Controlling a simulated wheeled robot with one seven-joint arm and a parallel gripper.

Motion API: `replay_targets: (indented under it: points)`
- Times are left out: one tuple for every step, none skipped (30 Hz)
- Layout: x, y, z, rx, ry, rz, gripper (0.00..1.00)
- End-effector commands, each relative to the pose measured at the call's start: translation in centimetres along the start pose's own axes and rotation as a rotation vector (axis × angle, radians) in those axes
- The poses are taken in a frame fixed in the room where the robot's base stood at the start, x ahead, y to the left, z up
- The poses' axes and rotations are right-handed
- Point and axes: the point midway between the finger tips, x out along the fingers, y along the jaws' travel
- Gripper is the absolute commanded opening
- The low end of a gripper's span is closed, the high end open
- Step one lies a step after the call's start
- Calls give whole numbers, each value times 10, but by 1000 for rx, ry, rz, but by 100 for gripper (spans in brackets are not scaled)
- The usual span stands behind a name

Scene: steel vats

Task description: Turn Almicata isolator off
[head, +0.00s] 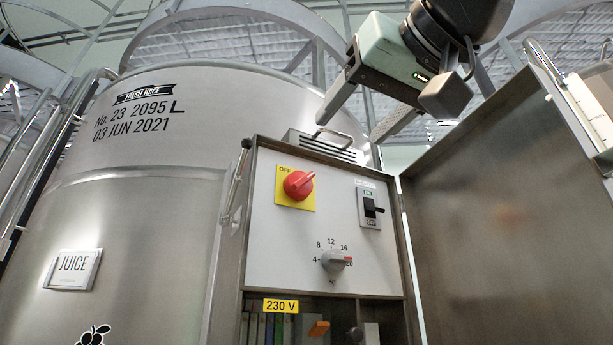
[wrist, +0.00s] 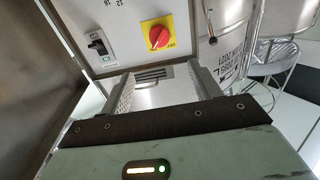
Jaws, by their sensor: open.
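A red rotary knob (head: 298,185) on a yellow plate marked OFF sits at the upper left of the grey panel (head: 268,235). Its grip bar points to the upper right in the head view. The knob also shows in the wrist view (wrist: 159,37), upside down, beyond the fingertips. No name reading Almicata is legible. My gripper (head: 353,128) is open and empty, above and to the right of the knob and apart from it. Its two fingers also show in the wrist view (wrist: 163,74).
A black toggle switch (head: 372,207) and a grey dial (head: 335,260) share the panel. The open cabinet door (head: 500,215) stands to the right. A wire handle (head: 335,137) rises above the cabinet. A steel juice vat (head: 150,200) stands left. A 230 V label (head: 281,306) sits below.

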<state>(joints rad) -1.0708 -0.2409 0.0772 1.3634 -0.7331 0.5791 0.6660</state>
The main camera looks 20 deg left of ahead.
Motion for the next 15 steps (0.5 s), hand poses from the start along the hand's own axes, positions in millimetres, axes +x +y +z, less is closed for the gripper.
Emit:
replay_targets:
  points:
    - [12,0,-3,-1,-5,0,63]
    - [18,-1,-3,-2,-5,-1,63]
    - [27,-1,-3,-2,-5,0,63]
    - [33,-1,-3,-2,-5,0,63]
    - [40,-1,-3,-2,-5,-1,63]
    - [48,-1,-3,-2,-5,0,63]
    - [55,-1,-3,-3,-5,0,63]
    - [60,-1,-3,-3,-5,-1,63]
    - [69,-1,-3,-2,-6,-1,63]
    - [75,-1,-4,-2,-5,-1,63]
    - [82,-1,-3,-3,-6,0,63]
    - [90,-1,-3,-3,-6,0,63]
    - [96,-1,-3,-3,-5,0,63]
    - [102,0,-3,-3,-6,1,63]
    - [109,-1,-3,-2,-5,0,63]
